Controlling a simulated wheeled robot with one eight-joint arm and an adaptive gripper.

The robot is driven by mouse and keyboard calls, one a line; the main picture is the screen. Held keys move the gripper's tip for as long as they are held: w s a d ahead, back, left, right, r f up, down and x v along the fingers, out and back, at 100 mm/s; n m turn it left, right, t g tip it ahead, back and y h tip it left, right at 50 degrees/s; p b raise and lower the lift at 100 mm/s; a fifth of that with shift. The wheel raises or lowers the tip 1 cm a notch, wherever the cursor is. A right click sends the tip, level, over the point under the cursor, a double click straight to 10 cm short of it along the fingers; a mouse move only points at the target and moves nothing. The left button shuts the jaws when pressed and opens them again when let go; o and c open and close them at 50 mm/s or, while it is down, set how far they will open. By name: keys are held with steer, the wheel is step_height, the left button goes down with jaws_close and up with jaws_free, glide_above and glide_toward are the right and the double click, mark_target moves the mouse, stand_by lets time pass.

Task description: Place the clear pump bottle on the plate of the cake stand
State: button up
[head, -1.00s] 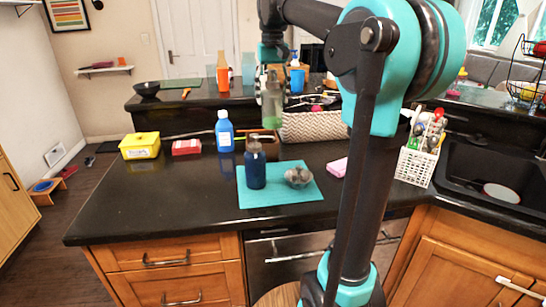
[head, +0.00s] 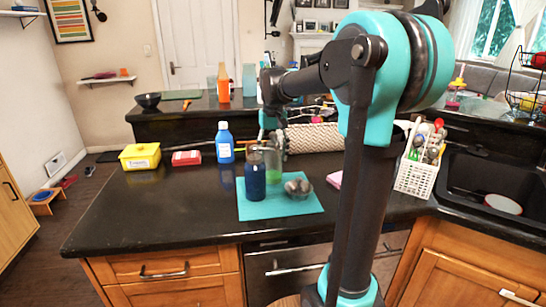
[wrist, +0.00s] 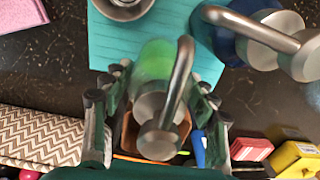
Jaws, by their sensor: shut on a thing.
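The clear pump bottle with green liquid (head: 275,160) is upright in my gripper (head: 272,128), low over the far edge of the teal mat. It is partly hidden behind a dark blue pump bottle (head: 255,182). In the wrist view, my gripper (wrist: 158,88) has its fingers on both sides of the clear bottle (wrist: 155,60), with the metal pump head toward the camera. I cannot tell whether the bottle touches anything below. I cannot make out a cake stand for certain. A small greyish, dish-like thing (head: 298,188) sits on the mat.
The teal mat (head: 262,212) also bears the blue bottle, close beside the held one. A wooden box, a chevron basket (head: 312,138) and a blue bottle (head: 224,142) stand behind. Red (head: 186,158) and yellow (head: 140,156) boxes lie left. The front-left counter is clear.

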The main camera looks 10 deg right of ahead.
steer(key=shift+f, duration=0.35)
steer(key=shift+f, duration=0.15)
steer(key=o, duration=1.6)
